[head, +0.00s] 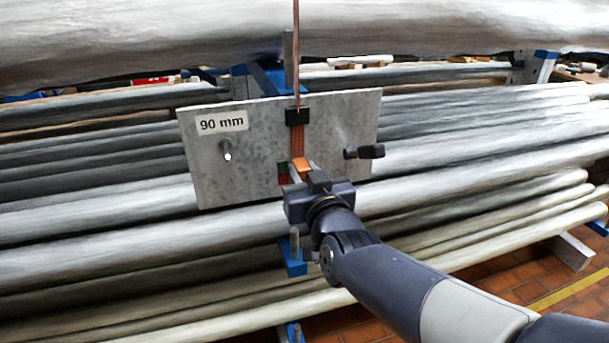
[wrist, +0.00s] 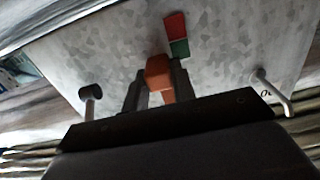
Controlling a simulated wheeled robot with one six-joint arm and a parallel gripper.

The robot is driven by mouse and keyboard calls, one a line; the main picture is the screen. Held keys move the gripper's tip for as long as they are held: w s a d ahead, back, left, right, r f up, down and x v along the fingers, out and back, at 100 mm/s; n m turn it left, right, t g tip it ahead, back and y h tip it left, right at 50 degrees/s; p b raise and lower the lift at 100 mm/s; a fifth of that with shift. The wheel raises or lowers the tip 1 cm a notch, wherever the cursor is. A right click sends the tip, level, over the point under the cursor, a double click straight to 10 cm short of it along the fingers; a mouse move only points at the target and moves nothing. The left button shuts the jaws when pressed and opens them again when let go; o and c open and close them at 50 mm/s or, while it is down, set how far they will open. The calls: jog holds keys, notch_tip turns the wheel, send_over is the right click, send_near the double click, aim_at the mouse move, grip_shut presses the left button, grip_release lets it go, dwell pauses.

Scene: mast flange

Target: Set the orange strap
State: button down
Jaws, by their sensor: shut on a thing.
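The orange strap (head: 297,143) hangs from a black clamp (head: 298,117) on a grey metal plate (head: 350,112). Its lower end sticks out from the plate towards my gripper (head: 303,174). In the wrist view the orange strap end (wrist: 158,72) sits between the two dark fingers of my gripper (wrist: 158,87), which is shut on it. A red and green marker (head: 283,173) is on the plate just left of the strap end; it also shows in the wrist view (wrist: 177,36). Part of the strap's lower end is hidden by my gripper in the head view.
A black knob (head: 365,152) stands out from the plate's right side. A pale hook or peg (head: 226,149) stands out at the left, under a "90 mm" label (head: 221,122). A thin copper-coloured line (head: 296,50) rises above the clamp. Long grey poles (head: 470,205) lie behind the plate.

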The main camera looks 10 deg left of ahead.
jog(key=shift+f, duration=0.45)
jog(key=c, duration=1.2)
grip_release()
jog(key=shift+r, duration=0.1)
jog(key=shift+o, duration=0.2)
jog(key=v, duration=1.1)
jog(key=shift+w+a, duration=0.15)
jog(key=shift+a, duration=0.05)
jog(key=x, duration=1)
jog(key=shift+w, duration=0.2)
jog(key=shift+w+a+r, duration=0.1)
